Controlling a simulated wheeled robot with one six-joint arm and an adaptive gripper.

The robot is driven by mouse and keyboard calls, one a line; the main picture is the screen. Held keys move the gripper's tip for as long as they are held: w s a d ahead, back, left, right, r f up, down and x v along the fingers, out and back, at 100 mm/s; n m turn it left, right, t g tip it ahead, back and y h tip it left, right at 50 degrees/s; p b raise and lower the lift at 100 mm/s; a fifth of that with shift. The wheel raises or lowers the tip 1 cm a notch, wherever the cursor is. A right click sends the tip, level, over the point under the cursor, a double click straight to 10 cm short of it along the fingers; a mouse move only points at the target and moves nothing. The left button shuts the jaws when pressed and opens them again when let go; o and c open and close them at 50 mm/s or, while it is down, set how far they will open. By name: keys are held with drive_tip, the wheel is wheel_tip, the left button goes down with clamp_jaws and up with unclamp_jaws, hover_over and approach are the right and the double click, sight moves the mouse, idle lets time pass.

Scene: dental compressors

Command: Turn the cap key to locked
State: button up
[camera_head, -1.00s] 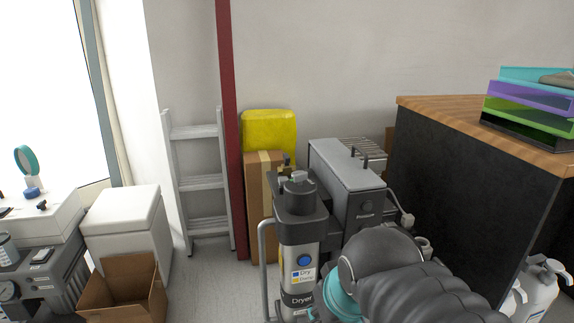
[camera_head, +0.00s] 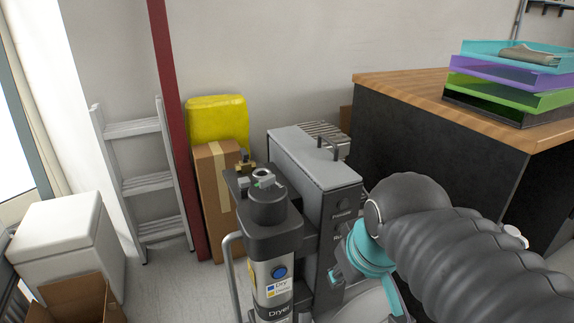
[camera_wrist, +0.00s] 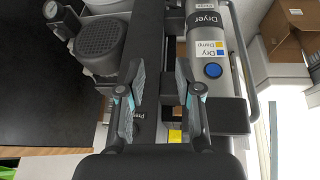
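The dryer (camera_head: 277,285) is a tall grey cylinder with a dark head and a blue button, standing upright left of my arm. On its dark round cap (camera_head: 268,203) sits a small light-grey key-like piece (camera_head: 263,179) with a greenish spot; I cannot read its setting. In the wrist view the dryer body (camera_wrist: 204,48) shows on the right, with its label upside down. My gripper (camera_wrist: 160,92) is open and empty, its two fingers apart over the compressor unit. The cap key cannot be made out in the wrist view.
A grey compressor housing (camera_head: 318,165) stands right beside the dryer, with a metal handrail (camera_head: 230,270) on the dryer's left. A dark wood-topped cabinet (camera_head: 420,150) with stacked trays (camera_head: 505,80) stands at right. A cardboard box (camera_head: 214,185) and yellow bundle (camera_head: 217,120) stand behind.

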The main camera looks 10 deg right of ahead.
sight(267, 177)
drive_tip(key=w+a+r+n+g, duration=0.2)
drive_tip(key=w+a+r+n, duration=0.2)
drive_tip(key=r+n, duration=0.45)
drive_tip(key=w+a+r+n+g, duration=0.1)
drive_tip(key=w+a+r+n, duration=0.3)
drive_tip(key=r+n, duration=0.4)
drive_tip(key=w+a+r+n+g, duration=0.2)
drive_tip(key=w+a+r+n, duration=0.3)
drive_tip(key=r, duration=0.4)
drive_tip(key=shift+n, duration=0.65)
drive_tip(key=f+b, duration=0.2)
drive_tip(key=f, duration=0.2)
drive_tip(key=d+f+b, duration=0.1)
drive_tip(key=f+b, duration=0.1)
drive_tip(key=f, duration=0.2)
drive_tip(key=s+f+b, duration=0.1)
drive_tip(key=f, duration=0.3)
drive_tip(key=shift+d+f+b, duration=0.15)
drive_tip(key=shift+f+b, duration=0.25)
clamp_jaws()
